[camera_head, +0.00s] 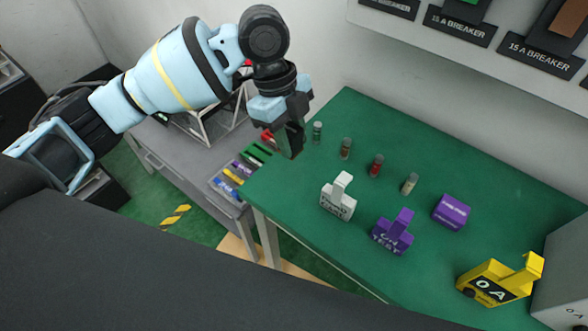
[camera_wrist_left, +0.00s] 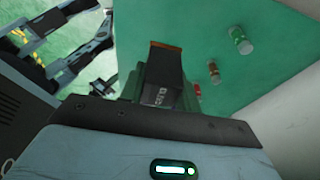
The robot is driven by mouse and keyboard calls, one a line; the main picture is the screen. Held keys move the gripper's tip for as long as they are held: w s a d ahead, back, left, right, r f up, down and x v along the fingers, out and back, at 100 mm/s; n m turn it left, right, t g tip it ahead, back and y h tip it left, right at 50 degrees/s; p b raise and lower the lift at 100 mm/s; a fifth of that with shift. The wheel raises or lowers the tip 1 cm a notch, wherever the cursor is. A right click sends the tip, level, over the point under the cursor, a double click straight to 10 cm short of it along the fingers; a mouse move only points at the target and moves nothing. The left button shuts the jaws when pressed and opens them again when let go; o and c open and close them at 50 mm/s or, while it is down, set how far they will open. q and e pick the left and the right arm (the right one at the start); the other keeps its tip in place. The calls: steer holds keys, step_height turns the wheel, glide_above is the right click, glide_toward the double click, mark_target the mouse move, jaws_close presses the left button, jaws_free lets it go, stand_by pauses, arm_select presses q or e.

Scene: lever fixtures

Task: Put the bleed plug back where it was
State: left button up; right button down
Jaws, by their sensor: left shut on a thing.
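My left gripper (camera_head: 288,138) is above the left end of the green table. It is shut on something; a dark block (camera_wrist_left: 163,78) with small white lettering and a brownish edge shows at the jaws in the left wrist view. The fingers hide part of it, and I cannot tell whether it is the bleed plug. Several small vials stand in a row beside the gripper: green (camera_head: 317,132), brown (camera_head: 346,148), red (camera_head: 376,166) and cream (camera_head: 410,183). The green vial (camera_wrist_left: 240,40) also shows in the wrist view. My right gripper is not in view.
A white lever block (camera_head: 338,200), a purple ON TEST block (camera_head: 393,235), a purple box (camera_head: 451,212) and a yellow 0 A block (camera_head: 495,280) stand on the green table (camera_head: 470,165). A grey bench (camera_head: 178,150) with a wire rack is at left. Breaker labels (camera_head: 459,27) hang behind.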

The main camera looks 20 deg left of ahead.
arm_select(q)
steer(key=shift+s+f, duration=0.35)
steer(key=shift+w+f, duration=0.15)
steer(key=shift+f, duration=4.4)
steer(key=shift+f, duration=0.15)
steer(key=o, duration=1.1)
steer(key=shift+c, duration=0.2)
steer(key=v, duration=1.2)
